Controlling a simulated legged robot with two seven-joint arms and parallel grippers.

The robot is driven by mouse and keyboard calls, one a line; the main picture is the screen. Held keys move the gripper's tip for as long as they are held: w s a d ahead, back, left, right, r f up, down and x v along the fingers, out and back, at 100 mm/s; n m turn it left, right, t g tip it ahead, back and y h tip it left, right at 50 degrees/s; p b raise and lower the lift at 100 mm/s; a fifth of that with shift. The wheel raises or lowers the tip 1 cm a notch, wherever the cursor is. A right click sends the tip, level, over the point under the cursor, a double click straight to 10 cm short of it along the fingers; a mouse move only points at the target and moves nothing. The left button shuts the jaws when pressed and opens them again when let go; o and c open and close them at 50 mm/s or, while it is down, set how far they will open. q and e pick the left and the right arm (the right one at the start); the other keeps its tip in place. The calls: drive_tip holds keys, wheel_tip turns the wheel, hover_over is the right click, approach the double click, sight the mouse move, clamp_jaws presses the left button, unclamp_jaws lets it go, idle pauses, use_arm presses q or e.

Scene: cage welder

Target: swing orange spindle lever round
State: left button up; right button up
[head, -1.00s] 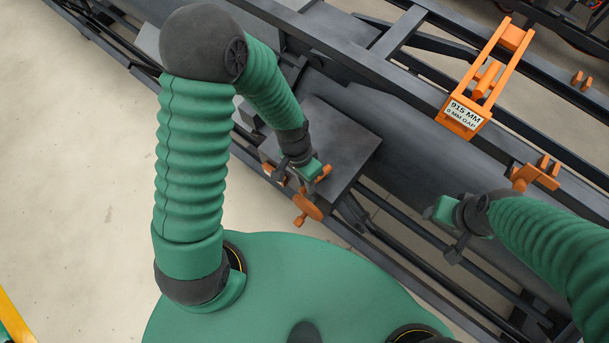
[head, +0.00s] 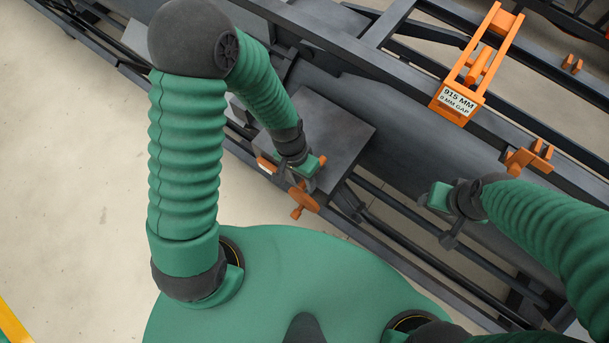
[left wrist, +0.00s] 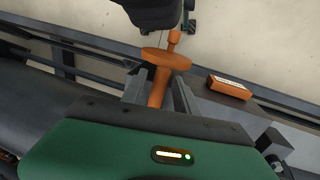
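The orange spindle lever (head: 302,200) sits at the near edge of a grey plate, with a round disc and a small knob pointing toward my base. In the left wrist view the lever's disc (left wrist: 166,59) lies just beyond the fingers, and an orange shaft (left wrist: 157,88) runs back between them. My left gripper (head: 308,174) is directly above the shaft; its two grey fingers stand apart, one on each side of it. Whether either finger touches the shaft is unclear. My right gripper (head: 437,196) hovers over the dark frame, away from the lever; its fingers are not clear.
The grey plate (head: 335,135) lies beside the lever. An orange labelled bracket (head: 458,101) and an orange clamp (head: 527,160) stand on the rails at right. An orange block (left wrist: 229,88) is close to the lever. Open floor (head: 70,180) lies at left.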

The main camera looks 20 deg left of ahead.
use_arm(q)
drive_tip(key=shift+w+r, duration=0.1)
drive_tip(key=shift+r, duration=0.1)
drive_tip(key=shift+w+a+r, duration=0.1)
drive_tip(key=shift+w+r, duration=0.05)
drive_tip(key=shift+r, duration=0.15)
drive_tip(key=a+r, duration=0.1)
drive_tip(key=r, duration=0.4)
drive_tip(key=a+r+b, duration=0.1)
drive_tip(key=r, duration=0.4)
drive_tip(key=a+r, duration=0.1)
drive_tip(key=r, duration=0.4)
drive_tip(key=shift+w+r, duration=0.3)
drive_tip(key=shift+w, duration=0.1)
drive_tip(key=shift+s, duration=0.1)
drive_tip(key=shift+s+a+f+n+t+y+b, duration=0.3)
drive_tip(key=shift+a+f+n+t+b, duration=0.35)
drive_tip(key=shift+f+b, duration=1.6)
drive_tip(key=shift+s+a+f+n+t+y+b, duration=0.2)
drive_tip(key=shift+a+f+n+t+y+b, duration=0.4)
drive_tip(key=shift+f+b, duration=1.65)
drive_tip(key=shift+s+a+f+n+t+y+b, duration=0.1)
drive_tip(key=shift+s+a+f+n+t+b, duration=0.6)
drive_tip(key=shift+f, duration=2.55)
